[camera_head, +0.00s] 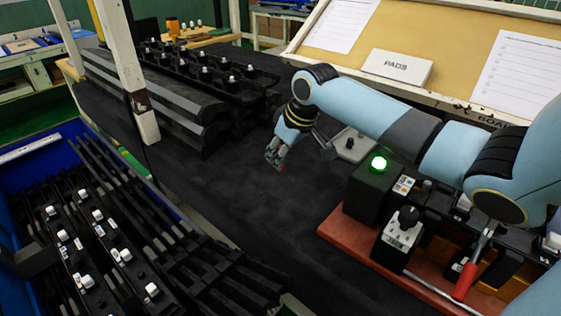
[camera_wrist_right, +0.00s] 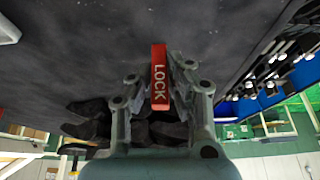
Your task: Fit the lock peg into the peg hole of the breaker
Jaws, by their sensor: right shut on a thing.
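My right gripper (camera_head: 272,160) is above the black mat, left of the grey plate. In the right wrist view, its fingers (camera_wrist_right: 157,85) are shut on the red lock peg (camera_wrist_right: 159,75), which bears the word LOCK and sticks out past the fingertips. On the red board (camera_head: 335,229) at the right stand black units. One unit (camera_head: 391,254) has a black knob and white label; another (camera_head: 366,195) has a lit green lamp. I cannot tell surely which is the breaker, and no peg hole can be made out. My left gripper is not in view.
A grey plate with a knob (camera_head: 350,146) lies near the lamp unit. A red-handled tool (camera_head: 465,280) leans among the units. A blue crate (camera_head: 20,172) with black trims and white clips fills the lower left. Black trims (camera_head: 165,105) are stacked behind. The mat's middle (camera_head: 250,205) is clear.

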